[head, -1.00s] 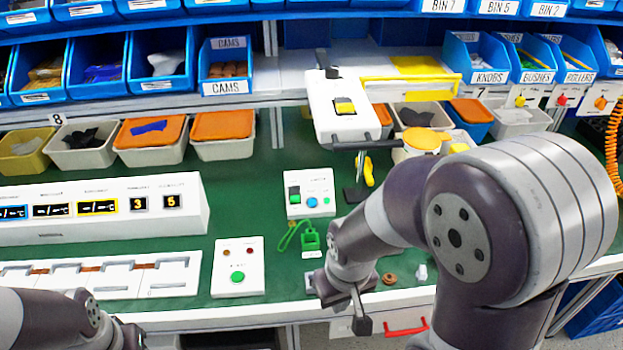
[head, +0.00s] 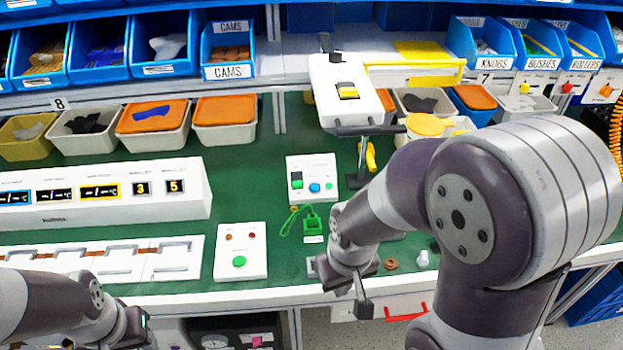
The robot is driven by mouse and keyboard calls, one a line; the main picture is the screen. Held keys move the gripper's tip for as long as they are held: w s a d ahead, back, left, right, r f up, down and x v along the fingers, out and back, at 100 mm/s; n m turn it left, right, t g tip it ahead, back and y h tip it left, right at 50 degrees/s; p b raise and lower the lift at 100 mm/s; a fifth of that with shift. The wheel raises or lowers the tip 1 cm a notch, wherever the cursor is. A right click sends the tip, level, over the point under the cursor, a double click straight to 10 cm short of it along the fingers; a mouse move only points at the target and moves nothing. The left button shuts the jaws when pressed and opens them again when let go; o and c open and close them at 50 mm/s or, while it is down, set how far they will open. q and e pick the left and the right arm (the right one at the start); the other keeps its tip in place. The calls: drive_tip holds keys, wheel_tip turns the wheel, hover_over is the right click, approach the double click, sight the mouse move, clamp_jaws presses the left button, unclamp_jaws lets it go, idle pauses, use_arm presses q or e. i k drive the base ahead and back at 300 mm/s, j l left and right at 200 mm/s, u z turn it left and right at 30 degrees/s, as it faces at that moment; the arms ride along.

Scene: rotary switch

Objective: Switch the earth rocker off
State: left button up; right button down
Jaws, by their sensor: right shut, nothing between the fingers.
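I see no readable label that marks the earth rocker. A white box (head: 327,162) on the green mat carries a dark green rocker (head: 296,180) and a blue button (head: 314,187); whether the rocker is on or off is too small to tell. A white unit on a stand (head: 344,105) behind it carries a yellow rocker (head: 348,92). My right gripper (head: 362,305) is shut and empty at the bench's front edge, apart from and nearer than both. My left gripper (head: 133,325) is at the lower left, its jaws unclear.
A white box with a green button (head: 240,262) lies left of my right gripper. A green padlock (head: 313,222) lies behind it. A long display panel (head: 110,192) and a white switch row (head: 172,258) fill the left. Bins line the back.

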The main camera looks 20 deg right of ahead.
sight(297, 177)
drive_tip(key=i+j+z, duration=0.6)
drive_tip(key=j+z, duration=0.2)
